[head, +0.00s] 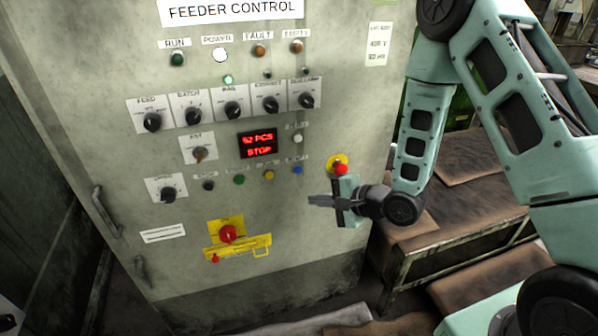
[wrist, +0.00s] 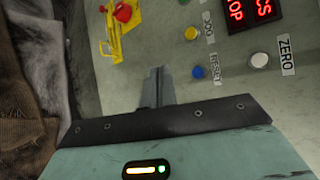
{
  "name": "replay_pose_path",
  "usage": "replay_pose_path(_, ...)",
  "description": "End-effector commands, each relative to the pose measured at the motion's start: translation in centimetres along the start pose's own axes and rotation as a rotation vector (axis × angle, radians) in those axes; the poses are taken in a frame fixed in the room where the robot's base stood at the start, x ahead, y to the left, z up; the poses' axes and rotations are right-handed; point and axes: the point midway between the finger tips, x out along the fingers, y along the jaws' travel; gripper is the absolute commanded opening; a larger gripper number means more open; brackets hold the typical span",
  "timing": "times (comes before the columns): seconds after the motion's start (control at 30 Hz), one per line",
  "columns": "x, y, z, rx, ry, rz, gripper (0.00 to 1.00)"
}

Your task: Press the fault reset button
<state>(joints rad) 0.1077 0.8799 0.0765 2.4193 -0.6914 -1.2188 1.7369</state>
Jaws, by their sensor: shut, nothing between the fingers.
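The blue button (head: 297,170) sits at the right end of the lower button row on the feeder control panel. In the wrist view the blue button (wrist: 198,72) has a label beside it that seems to read RESET. My gripper (head: 312,201) is shut and empty, in front of the panel and below and right of the blue button in the head view. In the wrist view my gripper's closed fingertips (wrist: 157,73) lie left of the blue button. I cannot tell how far the tips are from the panel.
A red emergency button on a yellow base (head: 340,168) is close above my gripper. A yellow button (head: 268,175), a white ZERO button (head: 298,138) and a red display (head: 258,144) are near. A red rotary switch (head: 228,234) is lower left. A brown-covered bench (head: 470,170) stands right.

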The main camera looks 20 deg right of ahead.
Motion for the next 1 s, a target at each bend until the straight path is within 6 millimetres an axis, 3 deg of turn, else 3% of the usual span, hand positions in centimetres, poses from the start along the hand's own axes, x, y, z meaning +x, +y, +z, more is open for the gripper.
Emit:
replay_pose_path(0.33, 0.6, -0.4, -0.4, -0.005, 0.001, 0.0, 0.0)
replay_pose_path(1.0, 5.8, -4.4, -4.2, -0.004, 0.0, 0.0, 0.0)
